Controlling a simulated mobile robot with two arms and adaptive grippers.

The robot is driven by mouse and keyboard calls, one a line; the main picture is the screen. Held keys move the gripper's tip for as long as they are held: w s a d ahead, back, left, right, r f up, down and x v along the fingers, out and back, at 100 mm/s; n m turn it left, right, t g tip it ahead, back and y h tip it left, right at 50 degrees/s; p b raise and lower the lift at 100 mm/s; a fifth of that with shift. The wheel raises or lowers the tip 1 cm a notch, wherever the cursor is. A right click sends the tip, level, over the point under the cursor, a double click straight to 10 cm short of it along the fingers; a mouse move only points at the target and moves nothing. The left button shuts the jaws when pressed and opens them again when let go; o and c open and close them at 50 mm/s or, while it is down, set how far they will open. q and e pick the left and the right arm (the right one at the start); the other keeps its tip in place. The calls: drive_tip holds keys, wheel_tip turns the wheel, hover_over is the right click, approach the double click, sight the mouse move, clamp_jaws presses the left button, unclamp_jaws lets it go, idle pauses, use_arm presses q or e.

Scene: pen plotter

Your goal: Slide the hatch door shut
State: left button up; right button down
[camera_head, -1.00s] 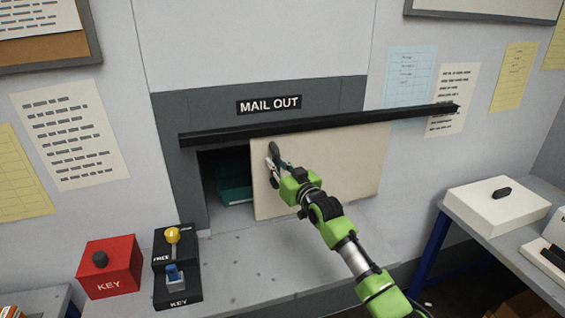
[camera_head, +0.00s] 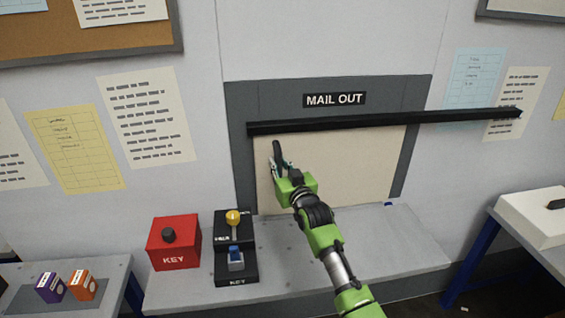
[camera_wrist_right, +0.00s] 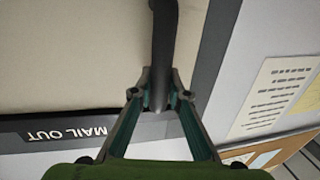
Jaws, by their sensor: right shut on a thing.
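The beige hatch door (camera_head: 350,175) hangs under a black rail (camera_head: 400,122) below the MAIL OUT sign (camera_head: 334,99). It covers the opening in the dark grey frame (camera_head: 240,170); no gap into the hatch shows. Its dark upright handle (camera_head: 276,152) is near the door's left edge. My right gripper (camera_head: 280,169) is shut on the handle. In the right wrist view the two fingers (camera_wrist_right: 160,98) close on the dark handle bar (camera_wrist_right: 164,40), with the door (camera_wrist_right: 70,50) behind it. My left gripper is not in view.
A grey counter (camera_head: 340,250) runs below the hatch. A red KEY box (camera_head: 173,243) and a black box with a yellow-knobbed lever (camera_head: 235,250) stand on it at the left. A side table with a white box (camera_head: 535,215) is at the right.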

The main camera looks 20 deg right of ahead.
drive_tip(key=shift+a, duration=0.2)
drive_tip(key=c, duration=2)
unclamp_jaws()
drive_tip(key=shift+a, duration=0.1)
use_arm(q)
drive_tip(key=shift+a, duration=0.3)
use_arm(e)
drive_tip(key=shift+o, duration=0.2)
drive_tip(key=shift+w+a, duration=0.1)
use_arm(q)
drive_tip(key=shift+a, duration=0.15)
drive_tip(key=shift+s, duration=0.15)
use_arm(e)
drive_tip(key=shift+s+f, duration=0.1)
drive_tip(key=shift+s, duration=0.25)
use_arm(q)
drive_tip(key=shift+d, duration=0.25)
use_arm(e)
drive_tip(key=s, duration=1.1)
drive_tip(key=shift+s+a, duration=0.15)
drive_tip(key=shift+a, duration=0.05)
